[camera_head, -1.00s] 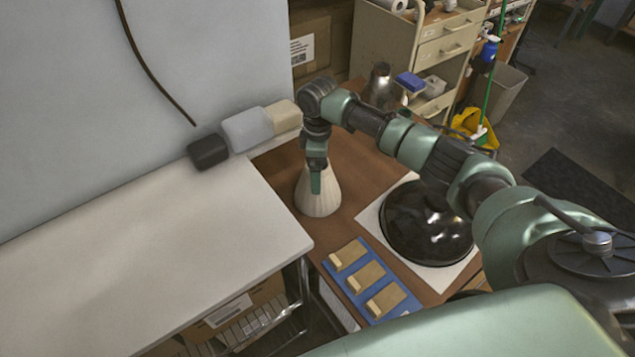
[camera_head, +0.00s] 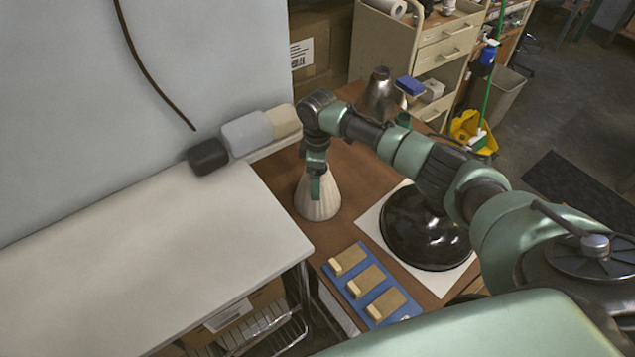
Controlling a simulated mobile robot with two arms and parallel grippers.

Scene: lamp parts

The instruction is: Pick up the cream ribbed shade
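The cream ribbed shade (camera_head: 326,208) stands upright on the brown tabletop, narrow end up, just right of the white table. My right gripper (camera_head: 315,188) points down at its upper part. A green finger overlaps the near side of the shade, and the narrow top is mostly hidden behind the gripper. I cannot tell whether the fingers touch the shade or how far apart they are. My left gripper is not in view.
A glossy black dome (camera_head: 422,232) sits on a white sheet to the right. A blue tray (camera_head: 377,318) with tan blocks lies in front. A metallic vessel (camera_head: 380,90) stands behind. Black, grey and cream blocks line the wall side. The white table (camera_head: 150,265) is clear.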

